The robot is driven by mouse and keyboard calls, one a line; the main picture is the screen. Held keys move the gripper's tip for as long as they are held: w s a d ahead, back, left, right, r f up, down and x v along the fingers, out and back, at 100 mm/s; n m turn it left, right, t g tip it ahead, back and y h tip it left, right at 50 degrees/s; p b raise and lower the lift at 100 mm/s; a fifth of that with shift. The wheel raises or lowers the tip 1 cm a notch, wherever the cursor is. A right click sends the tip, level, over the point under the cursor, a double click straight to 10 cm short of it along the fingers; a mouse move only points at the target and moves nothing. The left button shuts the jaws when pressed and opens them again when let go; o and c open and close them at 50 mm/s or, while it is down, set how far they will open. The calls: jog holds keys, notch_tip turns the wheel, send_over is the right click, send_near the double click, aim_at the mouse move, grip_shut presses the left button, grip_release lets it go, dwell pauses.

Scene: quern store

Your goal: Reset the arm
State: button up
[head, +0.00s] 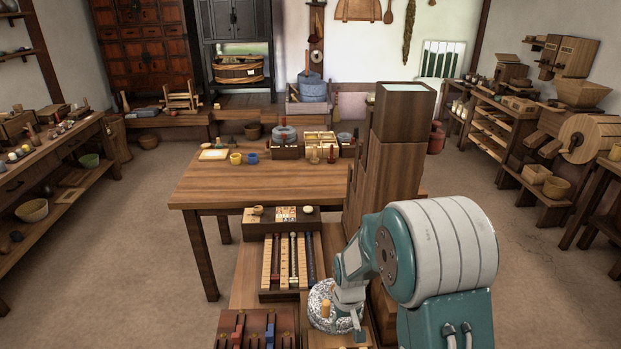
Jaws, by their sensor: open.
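My arm comes in from the lower right, teal with a large pale ribbed joint cover. My gripper (352,318) is at the bottom centre, pointing down, with grey fingers. It is open, and no held object shows. It is over or just beside a round speckled stone (321,318) with a wooden peg (326,308). I cannot tell whether it touches the stone. The arm partly hides the near bench.
A tall stepped wooden block (396,140) stands just behind my arm. A rack of long rods (290,262) and a dark slotted tray (257,328) lie to the left. A wooden table (222,188) with cups and boxes is beyond. Open floor (140,240) lies left.

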jog(key=s+d+r+t, duration=0.1)
jog(key=s+r, duration=0.3)
jog(key=r, duration=0.4)
jog(key=s+d+r+m+t, duration=0.1)
jog(key=s+r+t, duration=0.1)
jog(key=s+r, duration=0.45)
jog(key=s+d+r+t, duration=0.1)
jog(key=s+r, duration=0.2)
jog(key=r, duration=0.6)
jog(key=s+r+t, duration=0.1)
jog(key=s+r, duration=0.2)
jog(key=s, duration=0.5)
jog(key=shift+s+d+r+m+t, duration=0.3)
jog(key=shift+r+m, duration=0.05)
jog(key=shift+m, duration=0.05)
jog(key=shift+o, duration=0.2)
jog(key=shift+w, duration=0.1)
